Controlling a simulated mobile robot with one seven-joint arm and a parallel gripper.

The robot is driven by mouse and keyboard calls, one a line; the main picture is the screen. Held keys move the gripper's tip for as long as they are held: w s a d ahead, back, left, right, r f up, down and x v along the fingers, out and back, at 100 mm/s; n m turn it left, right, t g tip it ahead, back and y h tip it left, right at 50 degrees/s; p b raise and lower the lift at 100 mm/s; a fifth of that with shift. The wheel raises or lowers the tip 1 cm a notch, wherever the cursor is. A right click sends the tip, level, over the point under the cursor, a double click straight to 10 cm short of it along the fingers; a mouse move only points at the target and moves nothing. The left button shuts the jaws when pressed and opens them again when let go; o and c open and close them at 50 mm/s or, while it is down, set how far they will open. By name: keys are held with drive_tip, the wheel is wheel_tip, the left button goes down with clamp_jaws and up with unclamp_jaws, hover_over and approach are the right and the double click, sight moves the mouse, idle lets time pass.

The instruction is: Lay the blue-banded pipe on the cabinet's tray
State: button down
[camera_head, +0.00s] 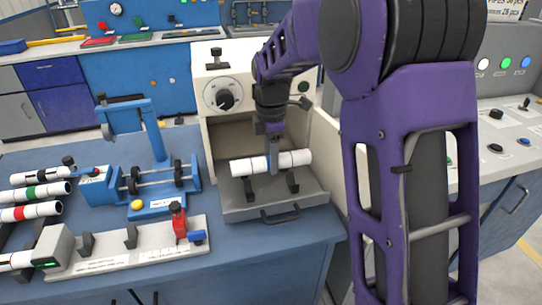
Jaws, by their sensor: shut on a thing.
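A white pipe (248,166) lies level across the front of the cabinet (209,128), above its pulled-out grey tray (243,206). My gripper (274,163) is shut on the pipe near its middle, from above. The gripper covers that middle part, so I cannot make out the pipe's band colour. Two dark supports (292,182) stand on the tray under the pipe. The pipe is at or just above them; I cannot tell if it touches.
Other pipes lie at the left: a green-banded one (30,194), a red-banded one (30,212) and a black-tipped one. A blue roller stand (150,208) and a grey measuring fixture (140,262) with a red clamp stand left of the tray. The cabinet's walls enclose the space behind.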

drive_tip(key=shift+f+b, duration=1.1)
drive_tip(key=shift+f, duration=1.55)
drive_tip(key=shift+f, duration=0.5)
drive_tip(key=shift+c, duration=1.3)
unclamp_jaws()
wheel_tip(320, 180, up, 17)
drive_tip(key=p, duration=0.3)
drive_tip(key=shift+s+r, duration=0.15)
drive_tip(key=shift+r, duration=0.05)
